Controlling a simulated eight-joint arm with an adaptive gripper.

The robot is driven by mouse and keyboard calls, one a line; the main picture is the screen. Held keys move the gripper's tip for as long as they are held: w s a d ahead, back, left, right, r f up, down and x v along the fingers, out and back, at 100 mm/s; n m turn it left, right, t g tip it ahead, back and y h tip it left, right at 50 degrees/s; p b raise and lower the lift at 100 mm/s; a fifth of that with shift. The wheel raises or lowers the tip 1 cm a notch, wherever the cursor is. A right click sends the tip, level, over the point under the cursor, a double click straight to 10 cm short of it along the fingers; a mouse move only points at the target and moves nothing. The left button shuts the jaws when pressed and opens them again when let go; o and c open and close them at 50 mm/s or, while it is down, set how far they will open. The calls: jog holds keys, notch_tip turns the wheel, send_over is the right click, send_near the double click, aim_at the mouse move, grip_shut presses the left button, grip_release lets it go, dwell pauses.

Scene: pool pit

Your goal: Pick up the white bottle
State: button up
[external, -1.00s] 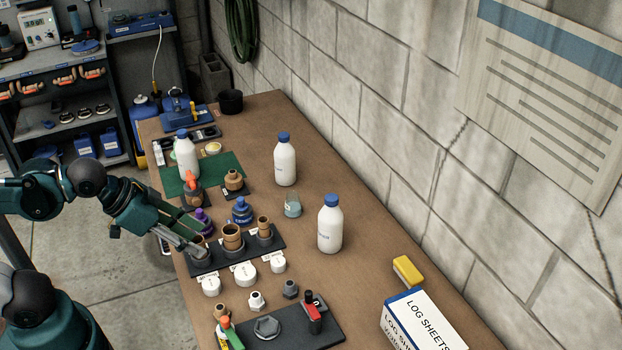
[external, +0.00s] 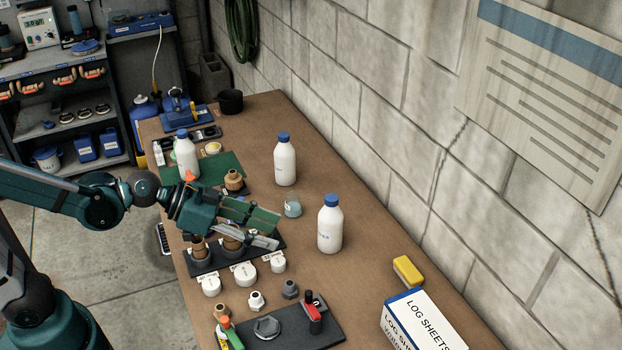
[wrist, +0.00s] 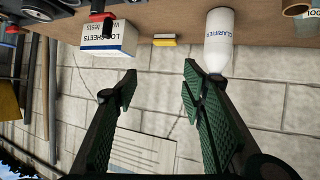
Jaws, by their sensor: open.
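Three white bottles with blue caps stand upright on the brown workbench (external: 370,295). One white bottle (external: 330,231) stands right of my gripper, one (external: 285,164) stands farther back, and one (external: 187,158) stands on the green mat at the back left. My gripper (external: 279,229) is open and empty over the black rack, left of the nearest bottle and apart from it. In the wrist view, my gripper (wrist: 160,80) shows its two green fingers spread. A white bottle (wrist: 219,42) with lettering on it appears upside down beyond the right finger.
A small glass jar (external: 293,205) stands between two bottles. The black rack (external: 203,264) with brown fittings lies under my gripper, with white caps in front. A yellow sponge (external: 408,270) and log sheets box (external: 422,322) are at the right, by the block wall (external: 400,110).

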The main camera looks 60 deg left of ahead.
jog(key=w+a+t, duration=0.2)
jog(key=w+t, duration=0.2)
jog(key=w, duration=0.5)
jog(key=n+t+y, duration=0.1)
jog(key=t+y, duration=0.1)
send_near(331, 197)
jog(key=w+d, duration=0.2)
jog(key=shift+a+f+n, duration=0.3)
jog(key=shift+a+f, duration=0.25)
jog(key=shift+a, duration=0.25)
jog(key=shift+w, duration=0.1)
jog(key=shift+w+d, duration=0.15)
jog(key=shift+w, duration=1.1)
jog(key=shift+w+d+b, duration=0.25)
jog(key=shift+w+b, duration=0.15)
jog(key=shift+w, duration=0.85)
jog(key=shift+w+d+b, duration=0.25)
jog(key=shift+w+b, duration=0.1)
jog(key=shift+w, duration=0.95)
grip_shut()
